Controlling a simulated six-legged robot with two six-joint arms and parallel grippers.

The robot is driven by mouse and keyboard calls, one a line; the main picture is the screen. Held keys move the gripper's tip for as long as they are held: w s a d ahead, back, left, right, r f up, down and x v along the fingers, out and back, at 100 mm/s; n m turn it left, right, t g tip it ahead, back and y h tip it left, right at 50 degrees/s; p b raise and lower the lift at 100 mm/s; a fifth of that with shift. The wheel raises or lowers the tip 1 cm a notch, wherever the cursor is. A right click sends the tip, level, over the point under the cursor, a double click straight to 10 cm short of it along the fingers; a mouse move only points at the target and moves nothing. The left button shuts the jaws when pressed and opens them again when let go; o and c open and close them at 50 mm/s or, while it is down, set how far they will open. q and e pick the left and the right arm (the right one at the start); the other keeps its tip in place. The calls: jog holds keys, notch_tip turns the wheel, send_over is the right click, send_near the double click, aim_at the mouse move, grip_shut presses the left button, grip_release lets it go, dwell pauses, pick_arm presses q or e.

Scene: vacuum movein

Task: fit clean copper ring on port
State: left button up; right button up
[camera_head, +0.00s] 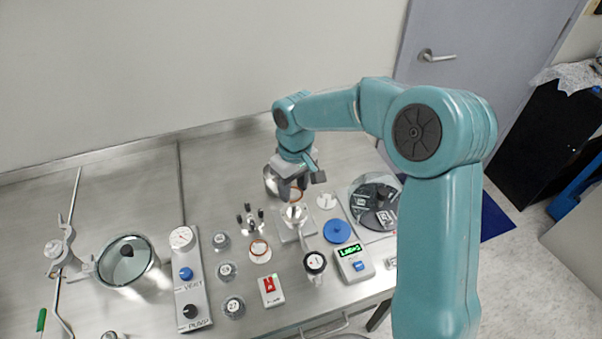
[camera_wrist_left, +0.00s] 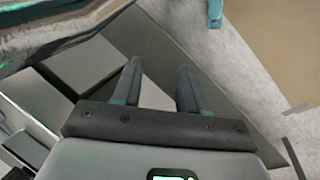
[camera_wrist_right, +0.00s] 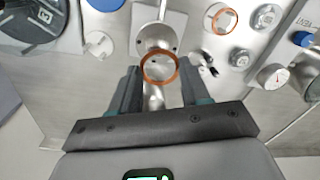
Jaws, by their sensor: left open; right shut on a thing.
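My right gripper (camera_head: 293,188) is low over the bench. In the right wrist view the right gripper (camera_wrist_right: 160,78) is shut on a copper ring (camera_wrist_right: 160,53), held flat between its fingertips. The round metal port (camera_wrist_right: 152,34) on a pale plate lies just beyond and partly behind the ring. In the head view the port (camera_head: 294,214) is just below the gripper; whether ring and port touch cannot be told. A second copper ring (camera_head: 259,247) lies on a white disc, also in the right wrist view (camera_wrist_right: 223,18). My left gripper (camera_wrist_left: 159,72) is open and empty, away from the bench.
Several small numbered containers (camera_head: 227,271) and a vent and pump panel (camera_head: 190,280) stand left of the port. A blue disc (camera_head: 337,231), a green-lit meter (camera_head: 354,263) and a dark round tray (camera_head: 375,203) are to its right. A glass vessel (camera_head: 128,262) is farther left.

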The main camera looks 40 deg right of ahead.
jog(key=shift+f+b, duration=2.3)
jog(key=shift+f, duration=0.8)
jog(key=shift+f+b, duration=0.5)
jog(key=shift+f, duration=0.05)
jog(key=o, duration=1.1)
jog(key=shift+s+a, duration=0.1)
jog(key=shift+r, duration=0.25)
jog(key=r, duration=1)
jog(key=d+r, duration=0.1)
jog(key=r, duration=0.5)
